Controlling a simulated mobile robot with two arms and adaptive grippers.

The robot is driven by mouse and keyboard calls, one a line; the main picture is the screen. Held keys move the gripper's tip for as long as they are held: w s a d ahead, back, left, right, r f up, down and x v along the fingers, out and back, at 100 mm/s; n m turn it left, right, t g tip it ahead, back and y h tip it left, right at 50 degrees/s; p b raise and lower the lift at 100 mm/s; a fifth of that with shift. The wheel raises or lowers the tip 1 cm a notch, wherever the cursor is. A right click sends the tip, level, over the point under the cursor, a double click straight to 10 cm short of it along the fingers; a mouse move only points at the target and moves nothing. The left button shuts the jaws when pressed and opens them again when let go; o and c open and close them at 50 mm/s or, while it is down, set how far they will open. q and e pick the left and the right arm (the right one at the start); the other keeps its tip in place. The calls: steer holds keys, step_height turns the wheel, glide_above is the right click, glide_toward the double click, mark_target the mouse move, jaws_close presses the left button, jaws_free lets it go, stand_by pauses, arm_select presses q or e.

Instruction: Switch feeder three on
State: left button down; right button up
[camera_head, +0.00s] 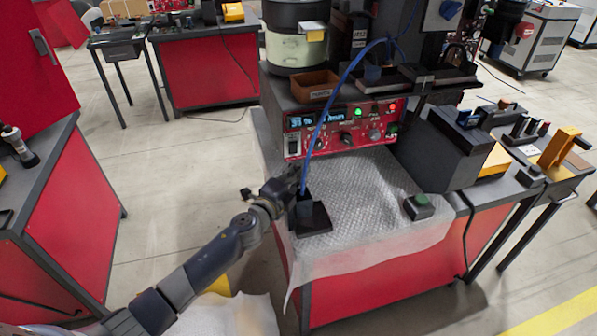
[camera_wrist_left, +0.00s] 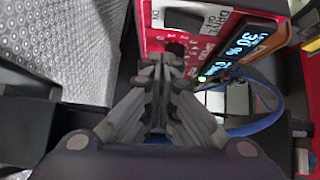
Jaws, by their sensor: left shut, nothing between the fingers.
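A red control panel (camera_head: 345,130) is on the front of the dark feeder base. It has a blue-lit display (camera_head: 315,118), a green light (camera_head: 358,112), a red light (camera_head: 392,106) and knobs. My left gripper (camera_head: 284,184) is in front of the panel's lower left, above the table. In the left wrist view, its shut, empty fingers (camera_wrist_left: 165,78) point at the red panel (camera_wrist_left: 155,25), close to a dark knob (camera_wrist_left: 176,49). A black switch (camera_wrist_left: 185,19) beside a white label and a display reading 30 % (camera_wrist_left: 240,45) show there. Contact cannot be told. My right gripper is out of view.
A bowl (camera_head: 295,40) stands on the feeder, with a brown bin (camera_head: 314,86) below. A blue cable hangs past the panel to a dark block (camera_head: 312,219) near my left gripper. The textured mat (camera_head: 370,195) between is clear.

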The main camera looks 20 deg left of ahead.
arm_select(q)
steer(key=s, duration=0.1)
steer(key=s+a+f, duration=0.1)
steer(key=s, duration=0.1)
steer(key=s+b, duration=0.1)
steer(key=s, duration=0.1)
steer(key=shift+s+a+f, duration=0.1)
steer(key=shift+a+f, duration=0.05)
steer(key=shift+a, duration=0.1)
steer(key=s, duration=0.4)
steer(key=shift+s+a+b, duration=0.25)
steer(key=shift+s+b, duration=0.05)
steer(key=shift+b, duration=0.1)
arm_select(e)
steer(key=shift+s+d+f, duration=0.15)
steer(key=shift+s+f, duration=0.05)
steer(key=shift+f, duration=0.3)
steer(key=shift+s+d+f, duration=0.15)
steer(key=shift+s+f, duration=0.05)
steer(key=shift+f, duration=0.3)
